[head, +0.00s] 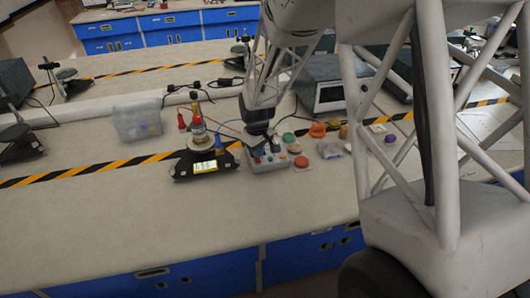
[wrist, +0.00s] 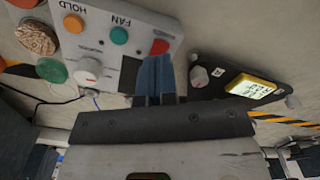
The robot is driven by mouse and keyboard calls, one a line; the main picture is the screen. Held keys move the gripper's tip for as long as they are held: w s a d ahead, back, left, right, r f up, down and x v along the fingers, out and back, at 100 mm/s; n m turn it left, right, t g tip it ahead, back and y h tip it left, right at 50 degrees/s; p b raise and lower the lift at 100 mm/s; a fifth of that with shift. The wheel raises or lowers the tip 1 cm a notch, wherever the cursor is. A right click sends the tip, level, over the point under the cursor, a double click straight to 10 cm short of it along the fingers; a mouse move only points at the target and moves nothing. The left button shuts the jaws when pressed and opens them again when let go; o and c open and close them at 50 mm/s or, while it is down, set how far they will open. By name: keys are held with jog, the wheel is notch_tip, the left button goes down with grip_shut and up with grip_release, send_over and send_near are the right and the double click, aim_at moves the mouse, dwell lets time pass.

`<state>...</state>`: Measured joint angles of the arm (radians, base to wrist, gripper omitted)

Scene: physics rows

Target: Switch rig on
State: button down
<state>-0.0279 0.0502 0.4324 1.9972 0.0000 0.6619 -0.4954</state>
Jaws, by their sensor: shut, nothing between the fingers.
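The rig's light grey control box (head: 270,162) stands on the bench near the middle of the head view. In the wrist view its panel (wrist: 98,48) carries an orange button (wrist: 73,23) by the word HOLD, a green button (wrist: 119,35) by FAN, a white knob (wrist: 88,71) and a red control (wrist: 159,47). My gripper (wrist: 155,60) is shut and empty, its blue fingertips over the panel beside the red control. Whether they touch it I cannot tell. The fingers hide part of a dark area of the panel. In the head view my gripper (head: 257,146) is above the box.
A black device (head: 205,167) with a lit yellow display stands just left of the box; it also shows in the wrist view (wrist: 250,86). A clear bin (head: 137,120) is farther left. Several small coloured items lie to the right. The front bench is clear.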

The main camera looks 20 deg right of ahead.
jog(key=shift+f, duration=1.25)
dwell(1.5)
jog(key=shift+r, duration=3.5)
jog(key=shift+s+r, duration=0.15)
jog(key=shift+r, duration=0.1)
jog(key=s+d+r+m+t, duration=0.1)
jog(key=s+r+m, duration=0.2)
jog(key=s+r, duration=1.05)
jog(key=s+r+m, duration=0.1)
jog(key=s+r, duration=0.1)
jog(key=s, duration=0.8)
jog(key=s+d+r+m+t, duration=0.1)
jog(key=s+r+m, duration=0.1)
jog(key=s, duration=0.8)
jog(key=shift+s+r+t, duration=0.3)
jog(key=shift+r, duration=0.45)
